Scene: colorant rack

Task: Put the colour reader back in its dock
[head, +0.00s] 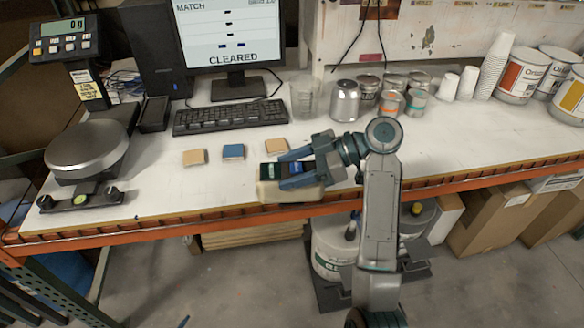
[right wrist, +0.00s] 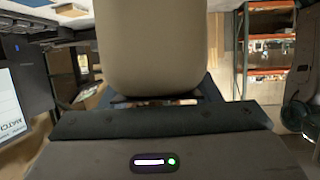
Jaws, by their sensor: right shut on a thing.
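The colour reader (head: 267,193) is a cream body with a dark face bearing a small greenish screen and a blue patch. My right gripper (head: 284,170) is shut on it near the front edge of the white bench. In the right wrist view the cream body (right wrist: 157,50) fills the upper middle, beyond the gripper. I cannot tell whether the reader touches the bench. A small black open holder (head: 154,114) stands left of the keyboard, by the computer; it may be the dock, but I cannot tell for sure. My left gripper is out of view.
A keyboard (head: 230,116) and monitor (head: 235,35) stand behind, a scale (head: 88,148) at the left. Several cans (head: 345,99) and cups stand behind my right arm.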

